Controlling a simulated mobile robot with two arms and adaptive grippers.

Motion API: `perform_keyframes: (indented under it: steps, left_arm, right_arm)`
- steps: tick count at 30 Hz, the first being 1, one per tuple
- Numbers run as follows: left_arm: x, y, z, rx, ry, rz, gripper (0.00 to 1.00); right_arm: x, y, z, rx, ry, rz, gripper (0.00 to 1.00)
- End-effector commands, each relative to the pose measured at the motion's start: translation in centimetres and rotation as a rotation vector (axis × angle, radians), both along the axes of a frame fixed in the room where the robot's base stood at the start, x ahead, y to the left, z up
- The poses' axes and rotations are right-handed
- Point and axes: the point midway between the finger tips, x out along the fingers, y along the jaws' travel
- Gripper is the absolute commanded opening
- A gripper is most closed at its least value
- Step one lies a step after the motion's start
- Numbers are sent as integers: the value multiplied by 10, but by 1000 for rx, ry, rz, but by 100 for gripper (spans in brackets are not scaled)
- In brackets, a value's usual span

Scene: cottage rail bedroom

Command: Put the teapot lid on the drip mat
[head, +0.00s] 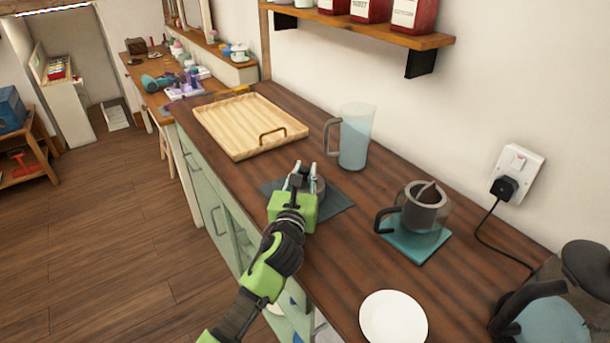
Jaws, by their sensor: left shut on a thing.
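My left gripper (300,177) comes in from the lower left and is shut on a grey round thing, which looks like the teapot lid (319,188). The fingers and green gripper body hide much of it. It is over the dark blue-grey drip mat (337,204) on the wooden counter; I cannot tell whether it touches the mat. The glass teapot (424,212), with a dark handle and an open grey infuser, stands without a lid on a teal mat (417,252) to the right. My right gripper is not in view.
A wooden tray (225,125) lies behind the mat at the left. A bluish pitcher (356,137) stands behind the mat. A white plate (393,317) is near the front, and a dark-lidded kettle-like vessel (548,318) at the right. A cord (478,235) hangs from the wall socket.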

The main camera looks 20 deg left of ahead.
Motion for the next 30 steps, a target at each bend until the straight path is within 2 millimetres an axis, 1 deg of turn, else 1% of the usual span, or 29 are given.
perform_keyframes:
  steps: [1,8,11,12,13,14,22,25,28,30]
  left_arm:
    - [0,0,-3,0,0,0,0]
    - [0,0,-2,1,-1,0,0]
    - [0,0,-5,2,0,0,0]
    - [0,0,-5,2,0,0,23]
    - [0,0,-5,2,0,0,30]
    - [0,0,-5,2,0,0,34]
    - [0,0,-5,1,0,0,34]
    - [0,0,-1,0,-1,0,34]
    - [-8,-1,-3,2,0,-1,34]
    - [-19,-2,-3,2,1,0,34]
  right_arm:
    - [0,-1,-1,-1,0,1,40]
    - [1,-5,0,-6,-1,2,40]
    - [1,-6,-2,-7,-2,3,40]
    - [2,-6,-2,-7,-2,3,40]
    - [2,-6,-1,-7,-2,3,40]
    - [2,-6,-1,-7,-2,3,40]
    - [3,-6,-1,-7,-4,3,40]
    - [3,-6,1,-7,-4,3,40]
    - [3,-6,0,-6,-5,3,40]
    - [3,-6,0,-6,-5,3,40]
